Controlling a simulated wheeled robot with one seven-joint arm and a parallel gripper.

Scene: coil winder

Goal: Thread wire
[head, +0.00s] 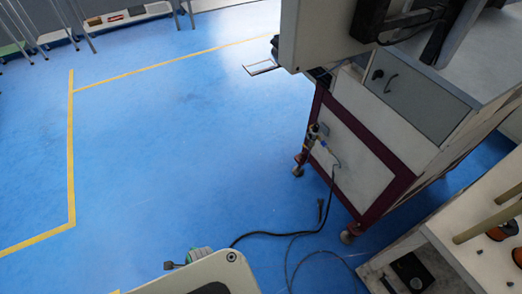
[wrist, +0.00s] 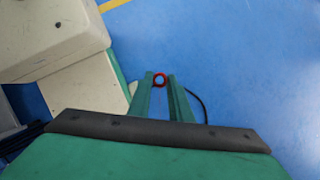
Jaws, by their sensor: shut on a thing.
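In the wrist view, my gripper (wrist: 160,83) points out over the blue floor, its two green fingers close together. A small red ring-shaped piece (wrist: 159,74) sits between the fingertips, and the gripper is shut on it. I cannot tell whether this piece is the wire or its end. The head view does not show my gripper or the red piece. A machine (head: 370,130) with a maroon frame and grey panels stands at the right of the head view. I cannot tell whether it is the winder.
A black cable (head: 275,234) lies on the floor beside the machine. A pale bench (head: 440,240) with small parts and rods stands at the lower right. A beige housing (wrist: 60,40) fills the upper left of the wrist view. The blue floor (head: 170,150) at centre left is clear.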

